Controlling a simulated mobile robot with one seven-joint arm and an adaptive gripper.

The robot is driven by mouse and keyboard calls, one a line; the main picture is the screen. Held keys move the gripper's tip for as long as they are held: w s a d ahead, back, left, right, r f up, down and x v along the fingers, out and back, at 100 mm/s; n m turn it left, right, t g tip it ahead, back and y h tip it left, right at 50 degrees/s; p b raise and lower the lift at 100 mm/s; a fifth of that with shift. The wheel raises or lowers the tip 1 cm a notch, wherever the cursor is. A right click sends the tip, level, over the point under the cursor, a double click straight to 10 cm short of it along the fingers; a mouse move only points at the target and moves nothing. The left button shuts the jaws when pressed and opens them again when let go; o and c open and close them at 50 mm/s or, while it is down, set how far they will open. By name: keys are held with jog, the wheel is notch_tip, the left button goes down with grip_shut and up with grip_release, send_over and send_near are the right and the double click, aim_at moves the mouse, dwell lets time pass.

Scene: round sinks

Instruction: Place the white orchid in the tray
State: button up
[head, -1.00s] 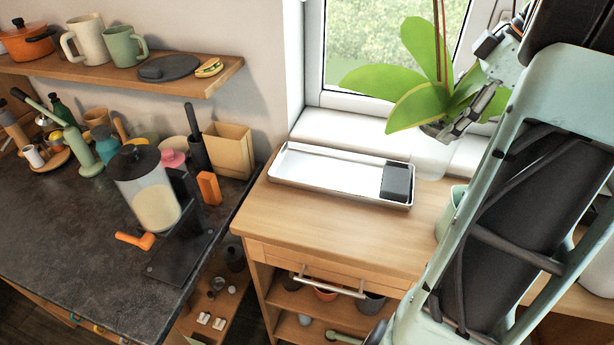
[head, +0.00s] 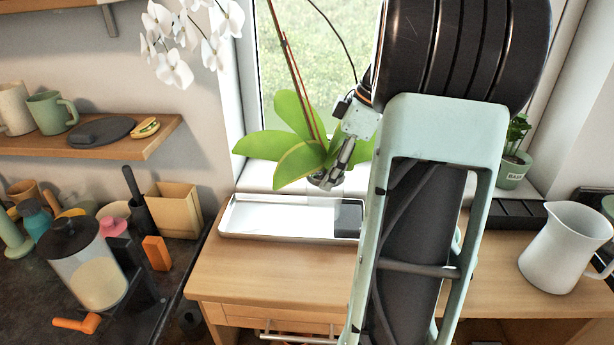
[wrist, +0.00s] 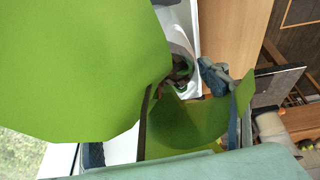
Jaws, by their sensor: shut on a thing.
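The white orchid has broad green leaves (head: 290,150), a tall stem and white flowers (head: 175,70) at upper left in the head view. My gripper (head: 328,180) is shut on the orchid low down, below the leaves. The pot is mostly hidden in the head view; its rim and dark soil (wrist: 180,70) show between leaves in the wrist view. The shallow white tray (head: 265,217) lies on the wooden cabinet top in front of the window. The orchid's base appears above or just behind the tray's right part; I cannot tell the exact height.
A dark grey block (head: 348,217) sits at the tray's right end. A white pitcher (head: 567,248) and a potted basil (head: 514,165) stand to the right. A coffee press (head: 88,262) and a tan box (head: 174,210) stand on the dark counter at left. The wood before the tray is clear.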

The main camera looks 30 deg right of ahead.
aim_at(310, 172)
jog(key=w+a+f, duration=0.2)
jog(key=w+a, duration=0.1)
jog(key=shift+w+f, duration=0.1)
jog(key=shift+f, duration=0.25)
jog(key=shift+w+a+f, duration=0.1)
jog(key=shift+f, duration=0.05)
jog(key=shift+f, duration=0.2)
jog(key=o, duration=2)
jog(key=shift+c, duration=0.2)
jog(key=v, duration=1.2)
jog(key=shift+r+p, duration=0.2)
jog(key=shift+p, duration=0.2)
